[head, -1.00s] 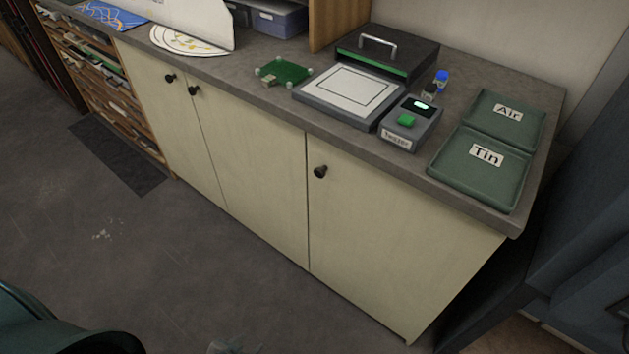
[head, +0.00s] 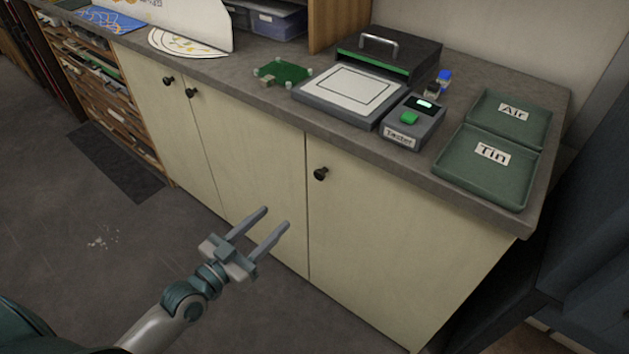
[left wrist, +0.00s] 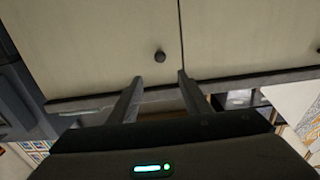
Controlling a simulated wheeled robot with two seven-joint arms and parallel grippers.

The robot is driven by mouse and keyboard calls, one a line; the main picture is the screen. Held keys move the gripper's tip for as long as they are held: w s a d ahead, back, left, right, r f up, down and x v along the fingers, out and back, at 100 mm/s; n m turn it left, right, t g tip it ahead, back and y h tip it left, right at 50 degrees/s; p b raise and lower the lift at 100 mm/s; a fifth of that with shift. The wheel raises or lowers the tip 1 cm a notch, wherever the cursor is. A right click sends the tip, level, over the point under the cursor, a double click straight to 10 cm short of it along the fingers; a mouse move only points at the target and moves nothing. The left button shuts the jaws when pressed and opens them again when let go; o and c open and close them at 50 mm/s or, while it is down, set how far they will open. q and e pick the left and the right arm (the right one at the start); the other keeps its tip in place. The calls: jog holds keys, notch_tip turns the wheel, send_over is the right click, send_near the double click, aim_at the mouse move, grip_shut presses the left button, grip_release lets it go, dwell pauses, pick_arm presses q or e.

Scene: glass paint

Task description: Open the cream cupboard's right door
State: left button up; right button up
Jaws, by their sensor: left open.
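The cream cupboard's right door (head: 390,240) is shut, flush with the front under the worktop. Its dark round knob (head: 320,174) sits high near the door's left edge. My left gripper (head: 276,216) is open and empty, in front of the cupboard, lower and to the left of the knob in the head view. In the left wrist view, the scene appears upside down; the knob (left wrist: 160,56) shows just beyond the two open fingertips (left wrist: 160,76), apart from them, with the door seam to its right. My right gripper is not in view.
Two more knobs (head: 168,81) (head: 192,93) mark the shut doors on the left. The worktop (head: 400,165) overhangs the doors and carries a tester (head: 411,124), a framed panel (head: 348,92) and green trays (head: 485,170). Dark floor in front is clear.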

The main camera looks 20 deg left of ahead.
pick_arm(q)
jog(key=shift+w, duration=0.15)
jog(key=p, duration=0.3)
send_near(318, 177)
jog(key=x, duration=0.7)
jog(key=shift+w, duration=0.4)
jog(key=shift+w+d, duration=0.2)
jog(key=shift+w, duration=0.2)
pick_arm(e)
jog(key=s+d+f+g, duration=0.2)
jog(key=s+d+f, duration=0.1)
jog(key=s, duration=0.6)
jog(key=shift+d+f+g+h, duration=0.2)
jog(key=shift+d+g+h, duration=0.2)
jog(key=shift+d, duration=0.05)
pick_arm(q)
jog(key=shift+c, duration=0.6)
jog(key=c, duration=1)
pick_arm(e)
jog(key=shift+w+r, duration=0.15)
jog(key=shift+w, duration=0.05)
